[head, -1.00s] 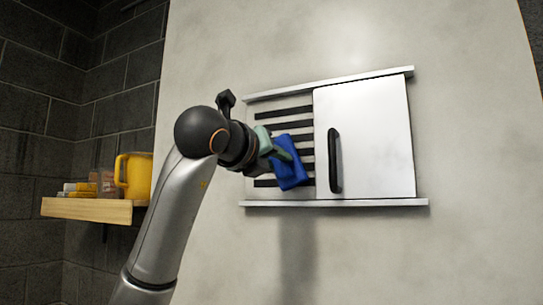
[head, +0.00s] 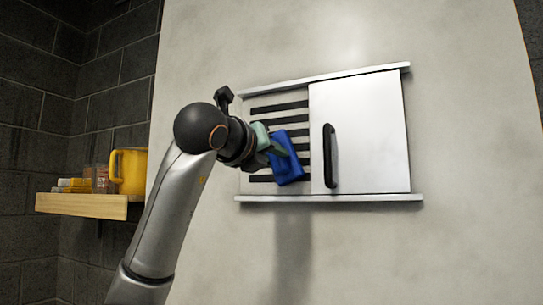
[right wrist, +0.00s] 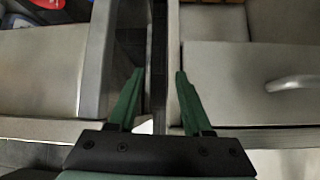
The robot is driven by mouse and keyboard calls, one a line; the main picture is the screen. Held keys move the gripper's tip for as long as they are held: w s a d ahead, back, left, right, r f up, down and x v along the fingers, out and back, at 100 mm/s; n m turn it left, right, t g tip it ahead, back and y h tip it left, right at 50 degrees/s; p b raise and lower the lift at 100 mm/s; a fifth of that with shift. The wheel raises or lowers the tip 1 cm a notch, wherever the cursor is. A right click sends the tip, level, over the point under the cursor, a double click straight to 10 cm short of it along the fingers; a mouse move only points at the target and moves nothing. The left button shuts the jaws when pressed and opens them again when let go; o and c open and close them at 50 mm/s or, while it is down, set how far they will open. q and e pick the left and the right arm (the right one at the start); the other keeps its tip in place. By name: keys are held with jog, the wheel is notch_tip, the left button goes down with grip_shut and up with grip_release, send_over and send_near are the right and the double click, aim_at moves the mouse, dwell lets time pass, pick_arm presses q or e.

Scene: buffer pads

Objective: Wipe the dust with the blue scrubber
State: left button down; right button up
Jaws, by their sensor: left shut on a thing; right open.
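The blue scrubber (head: 286,160) is in the head view, in front of the dark slats (head: 279,106) of a vent panel on the wall. My left gripper (head: 274,149) is shut on it, with green fingers partly hidden by the scrubber and the wrist. The scrubber is close to the slats, but I cannot tell whether it touches them. I cannot make out dust on the slats. My right gripper (right wrist: 156,100) is open and empty in the right wrist view.
A white sliding door (head: 359,135) with a black handle (head: 330,156) covers the panel's right side, between two rails. A wooden shelf (head: 82,205) at left holds a yellow mug (head: 130,170). A grey drawer front (right wrist: 255,85) with a handle is near my right gripper.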

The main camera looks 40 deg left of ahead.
aim_at(291, 156)
pick_arm(q)
jog(key=shift+w+a, duration=0.15)
jog(key=shift+w, duration=0.4)
jog(key=shift+w+d, duration=0.25)
jog(key=shift+d, duration=0.7)
jog(key=shift+w+d, duration=0.15)
jog(key=shift+d, duration=0.5)
jog(key=shift+a, duration=0.7)
jog(key=shift+s+a, duration=0.25)
jog(key=shift+a, duration=0.4)
jog(key=shift+s+a, duration=0.1)
jog(key=shift+a, duration=0.1)
